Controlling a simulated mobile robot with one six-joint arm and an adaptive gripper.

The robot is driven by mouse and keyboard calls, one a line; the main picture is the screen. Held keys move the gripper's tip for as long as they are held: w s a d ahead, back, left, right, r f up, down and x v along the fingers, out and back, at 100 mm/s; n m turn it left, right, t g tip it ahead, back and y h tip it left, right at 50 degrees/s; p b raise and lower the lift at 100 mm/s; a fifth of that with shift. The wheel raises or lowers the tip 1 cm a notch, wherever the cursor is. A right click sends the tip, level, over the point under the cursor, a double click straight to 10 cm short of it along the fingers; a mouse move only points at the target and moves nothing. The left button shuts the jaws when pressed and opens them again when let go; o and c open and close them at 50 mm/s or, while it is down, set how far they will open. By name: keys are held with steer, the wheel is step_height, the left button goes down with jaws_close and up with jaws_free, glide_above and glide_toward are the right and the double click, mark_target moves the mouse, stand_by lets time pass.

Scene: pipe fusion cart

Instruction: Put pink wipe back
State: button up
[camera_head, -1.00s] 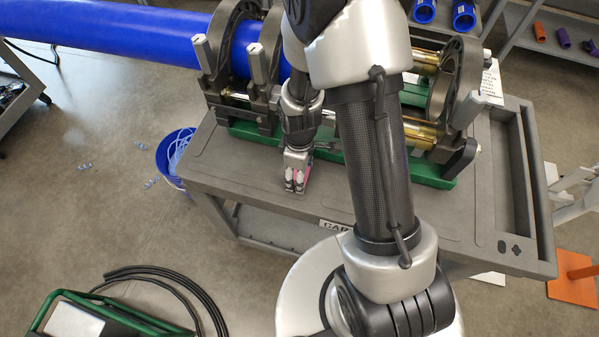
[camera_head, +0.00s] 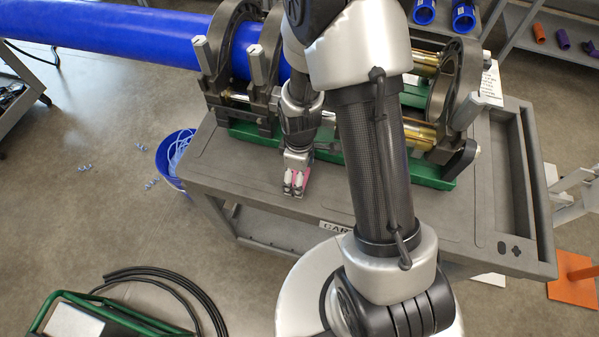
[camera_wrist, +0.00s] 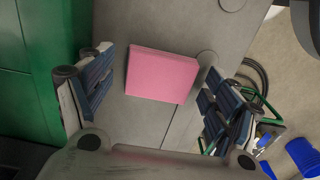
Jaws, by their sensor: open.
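The pink wipe (camera_wrist: 162,76) is a flat pink block lying on the grey cart top (camera_wrist: 150,25). In the wrist view it sits between and a little beyond my open fingers, with a gap on each side. My gripper (camera_wrist: 155,100) is open and empty above the cart top. In the head view my gripper (camera_head: 294,190) points down near the cart's front edge, and a little pink of the wipe (camera_head: 303,177) shows at its fingers; the rest is hidden.
A green fusion machine base (camera_head: 400,172) with dark clamps stands behind my gripper, and a blue pipe (camera_head: 120,28) runs through the clamps to the left. A blue bucket (camera_head: 167,165) stands on the floor left of the cart. The cart top is clear left of my gripper.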

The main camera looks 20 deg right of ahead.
step_height(320, 180, up, 22)
steer(key=s+m+t+p, duration=0.1)
steer(key=s+m+p, duration=0.1)
steer(key=m+p, duration=0.15)
steer(key=s+r+m+t, duration=0.3)
steer(key=s+r+m, duration=0.4)
steer(key=s+r, duration=0.6)
steer(key=shift+a+r+t, duration=0.2)
steer(key=shift+t, duration=0.1)
steer(key=shift+f, duration=0.3)
steer(key=shift+w, duration=0.1)
